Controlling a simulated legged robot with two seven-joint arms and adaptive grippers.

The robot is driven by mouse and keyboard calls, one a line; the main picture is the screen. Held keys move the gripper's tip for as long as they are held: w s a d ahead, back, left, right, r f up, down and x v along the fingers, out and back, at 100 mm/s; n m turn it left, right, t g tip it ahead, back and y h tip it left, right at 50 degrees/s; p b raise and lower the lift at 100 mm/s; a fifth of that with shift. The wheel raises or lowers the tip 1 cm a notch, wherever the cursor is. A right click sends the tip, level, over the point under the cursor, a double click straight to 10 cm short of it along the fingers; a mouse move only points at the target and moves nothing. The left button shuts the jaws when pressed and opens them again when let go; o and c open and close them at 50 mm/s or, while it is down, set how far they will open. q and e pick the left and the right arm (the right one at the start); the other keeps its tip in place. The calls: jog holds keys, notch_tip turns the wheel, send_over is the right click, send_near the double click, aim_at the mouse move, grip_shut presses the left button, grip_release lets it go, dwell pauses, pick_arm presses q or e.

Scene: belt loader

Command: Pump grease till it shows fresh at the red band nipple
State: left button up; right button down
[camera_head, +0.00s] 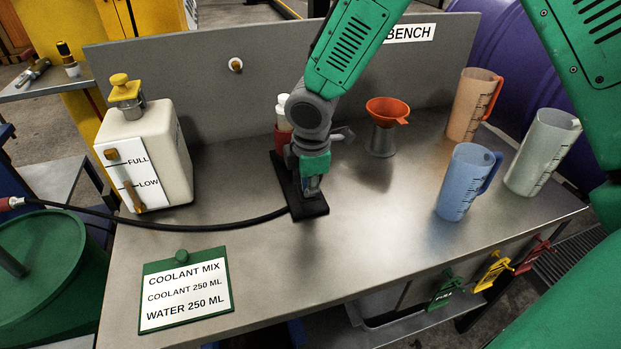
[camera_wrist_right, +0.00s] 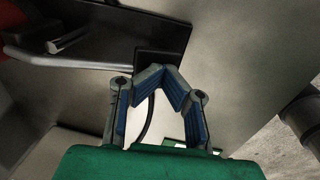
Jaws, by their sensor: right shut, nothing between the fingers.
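My right gripper (camera_head: 312,188) is shut and empty, pointing down over a black base plate (camera_head: 290,192) on the bench. Its fingertips (camera_wrist_right: 163,72) meet in the wrist view, close to the plate (camera_wrist_right: 172,38); contact is unclear. A red body with a white top (camera_head: 283,110) stands behind my arm, mostly hidden. A grey lever-like part (camera_head: 343,133) sticks out beside my wrist, and a metal lever (camera_wrist_right: 75,40) shows in the wrist view. A black hose (camera_head: 180,226) runs left from the plate to a red piece (camera_head: 12,203) at the picture edge. No grease shows. My left gripper is not in view.
A white coolant tank (camera_head: 165,160) stands left on the bench (camera_head: 350,260). A coolant-mix sign (camera_head: 186,293) is at the front. An orange funnel (camera_head: 387,110) and orange, blue and clear jugs (camera_head: 465,183) stand right. The bench's front middle is clear.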

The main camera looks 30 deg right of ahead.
aim_at(310, 200)
jog(key=shift+s+a+f, duration=0.1)
jog(key=shift+s+f, duration=0.05)
jog(key=shift+s, duration=0.05)
jog(key=shift+r+p, duration=0.45)
jog(key=shift+p, duration=0.1)
jog(key=r+p, duration=0.1)
jog(key=p, duration=0.1)
jog(key=s+r+p, duration=0.1)
jog(key=r, duration=0.1)
jog(key=shift+a+r+p, duration=0.2)
jog(key=shift+r+p, duration=0.05)
jog(key=shift+p, duration=0.15)
jog(key=s+r, duration=0.3)
jog(key=r, duration=0.5)
jog(key=shift+s+a+r, duration=0.25)
jog(key=shift+a+r, duration=0.15)
jog(key=shift+a, duration=0.05)
jog(key=shift+d, duration=0.15)
